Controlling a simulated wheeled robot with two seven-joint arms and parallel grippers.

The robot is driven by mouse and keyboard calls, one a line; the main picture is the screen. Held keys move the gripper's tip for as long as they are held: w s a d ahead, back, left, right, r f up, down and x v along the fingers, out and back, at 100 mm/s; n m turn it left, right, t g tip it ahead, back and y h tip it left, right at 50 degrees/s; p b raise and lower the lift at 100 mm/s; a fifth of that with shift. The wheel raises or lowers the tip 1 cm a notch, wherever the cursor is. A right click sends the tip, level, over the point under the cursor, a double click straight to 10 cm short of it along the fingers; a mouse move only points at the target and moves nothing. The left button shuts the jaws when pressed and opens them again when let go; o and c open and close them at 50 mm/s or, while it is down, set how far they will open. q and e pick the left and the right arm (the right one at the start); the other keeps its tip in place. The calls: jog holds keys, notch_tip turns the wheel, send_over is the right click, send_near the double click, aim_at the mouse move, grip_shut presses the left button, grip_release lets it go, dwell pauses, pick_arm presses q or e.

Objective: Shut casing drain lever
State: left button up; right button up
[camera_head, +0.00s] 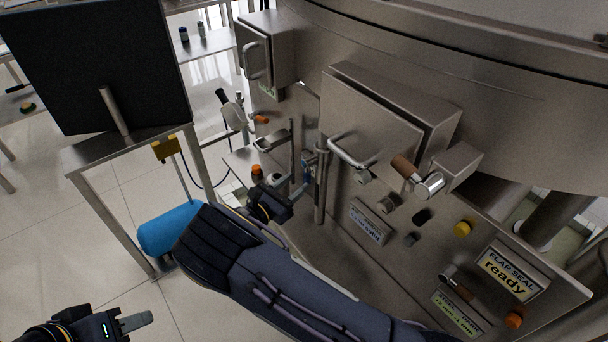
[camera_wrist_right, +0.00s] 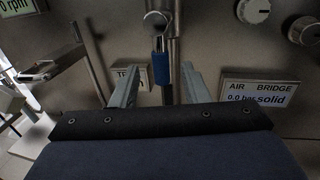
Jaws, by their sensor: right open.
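A lever with a blue grip (camera_wrist_right: 161,66) hangs from a round metal joint on a vertical pipe in the right wrist view. Its blue grip (camera_head: 307,163) also shows small in the head view. My right gripper (camera_wrist_right: 161,65) is open, with one finger on each side of the blue grip and visible gaps to both. In the head view my right gripper (camera_head: 302,182) is beside the vertical pipe. A label behind the left finger is partly hidden, so I cannot read it. My left gripper (camera_head: 138,322) is at the lower left, far from the machine; its opening is unclear.
An "AIR BRIDGE" label (camera_wrist_right: 259,93) is right of the lever. Knobs (camera_wrist_right: 253,10) sit above it. A brown-handled lever (camera_head: 406,167), a door handle (camera_head: 352,154) and a "FLAP SEAL ready" display (camera_head: 506,272) are further right. A stand with a dark screen (camera_head: 95,60) is left.

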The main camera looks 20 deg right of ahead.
jog(key=shift+x, duration=2)
grip_shut()
